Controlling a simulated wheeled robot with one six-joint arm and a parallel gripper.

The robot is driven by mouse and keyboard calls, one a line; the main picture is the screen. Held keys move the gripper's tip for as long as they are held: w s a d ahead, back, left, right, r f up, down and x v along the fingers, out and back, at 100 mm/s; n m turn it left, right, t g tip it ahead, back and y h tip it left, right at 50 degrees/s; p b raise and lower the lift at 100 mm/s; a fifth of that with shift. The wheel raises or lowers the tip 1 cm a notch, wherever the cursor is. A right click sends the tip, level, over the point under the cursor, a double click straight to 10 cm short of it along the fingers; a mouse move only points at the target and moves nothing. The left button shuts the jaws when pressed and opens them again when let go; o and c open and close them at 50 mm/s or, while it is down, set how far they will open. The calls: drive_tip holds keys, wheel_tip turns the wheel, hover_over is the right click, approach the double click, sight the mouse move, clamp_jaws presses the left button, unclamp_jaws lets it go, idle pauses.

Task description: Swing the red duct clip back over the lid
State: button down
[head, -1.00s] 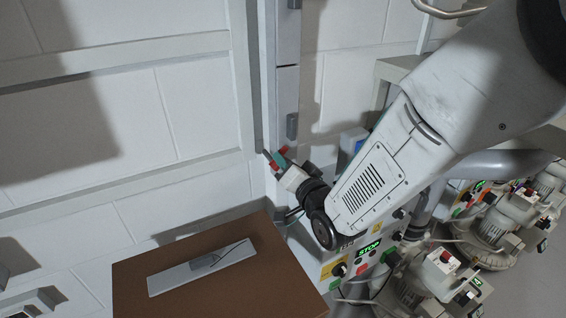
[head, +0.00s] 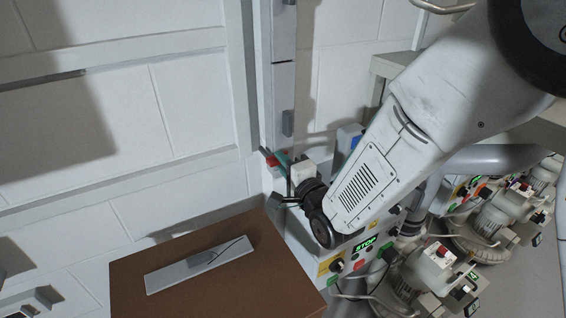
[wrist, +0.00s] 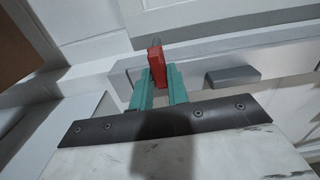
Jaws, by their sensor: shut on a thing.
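The red duct clip (wrist: 157,64) stands between the teal fingers of my gripper (wrist: 158,82) in the wrist view. The fingers are shut on it. In the head view the clip (head: 271,161) is a small red spot at the tips of my gripper (head: 279,160), low on the pale upright duct (head: 284,85). The lid cannot be told apart from the pale duct in these frames. A grey block (wrist: 232,76) sits on the pale surface to the right of the clip in the wrist view.
A brown box top (head: 210,275) with a flat metal plate (head: 200,264) stands in front of the duct. A control panel with a green STOP display (head: 366,244) and several blowers (head: 432,262) stand to the right. White wall fills the left.

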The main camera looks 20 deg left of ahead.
idle(0.4)
drive_tip(key=shift+f, duration=0.1)
drive_tip(key=c, duration=1.4)
unclamp_jaws()
drive_tip(key=shift+c, duration=0.2)
drive_tip(key=shift+s+d, duration=0.1)
drive_tip(key=v, duration=0.7)
drive_tip(key=shift+s+d, duration=0.2)
